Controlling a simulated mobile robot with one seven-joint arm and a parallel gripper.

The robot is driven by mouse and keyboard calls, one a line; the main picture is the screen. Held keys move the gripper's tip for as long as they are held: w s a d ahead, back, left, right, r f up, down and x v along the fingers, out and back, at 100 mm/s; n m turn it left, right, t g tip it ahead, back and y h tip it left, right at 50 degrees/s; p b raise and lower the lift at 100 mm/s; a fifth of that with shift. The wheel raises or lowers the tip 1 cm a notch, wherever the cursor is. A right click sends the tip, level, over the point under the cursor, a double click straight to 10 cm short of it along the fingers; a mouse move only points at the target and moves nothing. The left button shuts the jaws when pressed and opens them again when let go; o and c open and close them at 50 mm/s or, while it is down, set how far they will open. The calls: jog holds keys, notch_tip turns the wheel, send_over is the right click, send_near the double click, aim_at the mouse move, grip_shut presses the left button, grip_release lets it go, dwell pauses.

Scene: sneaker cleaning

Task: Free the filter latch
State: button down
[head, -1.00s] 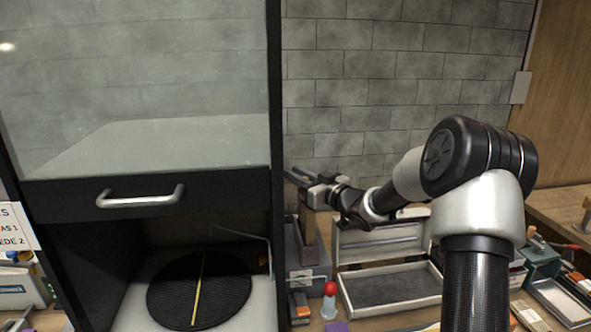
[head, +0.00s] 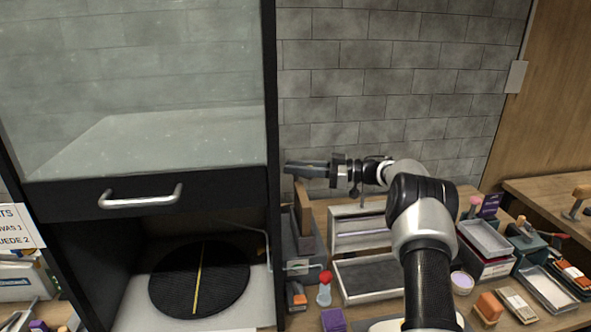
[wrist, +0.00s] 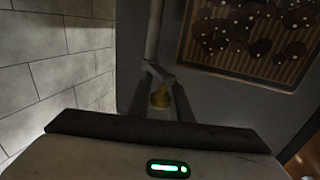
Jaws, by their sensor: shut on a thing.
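The filter latch (wrist: 157,72), a grey bent lever with a brass-coloured part (wrist: 160,97) below it, shows in the wrist view on a dark grey panel. The pleated brown filter (wrist: 255,40) with dark round spots sits in a frame to its right. My gripper (wrist: 160,84) has its dark fingers around the latch and is shut on it; the exact contact is dim. In the head view my gripper (head: 290,168) reaches left to the right side of the dark cabinet (head: 269,120). The cabinet's edge hides the latch and filter there.
A glass sash with a metal handle (head: 140,197) fronts the cabinet, above a round black mat (head: 222,290). A tiled wall is behind.

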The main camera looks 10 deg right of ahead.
jog(key=shift+r+n+g, duration=0.15)
jog(key=shift+n+g, duration=0.15)
dwell(0.4)
jog(key=c, duration=1.6)
grip_release()
jog(key=shift+c, duration=0.2)
notch_tip(320, 180, up, 10)
